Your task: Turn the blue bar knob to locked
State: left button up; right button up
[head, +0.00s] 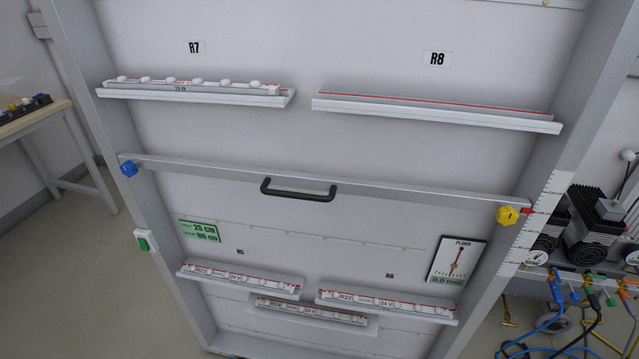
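The blue bar knob (128,168) sits at the left end of a grey horizontal bar (220,171), against the left upright of the frame. It is small in view, and I cannot tell its turn position or any locked marking. A yellow knob (508,215) with a dark mark sits at the bar's right end, beside a scale strip (541,222). A black handle (298,190) is fixed near the bar's middle. Neither of my grippers shows in the head view.
Upper ledges R7 (200,98) and R8 (430,116) project above the bar; R7 carries a light strip. Lower ledges (240,289) hold more strips. A green switch (143,241) is below the blue knob. A table (35,117) stands left; pumps and hoses (590,250) are right.

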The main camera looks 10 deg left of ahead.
aim_at(129, 169)
jog(key=u, duration=1.5)
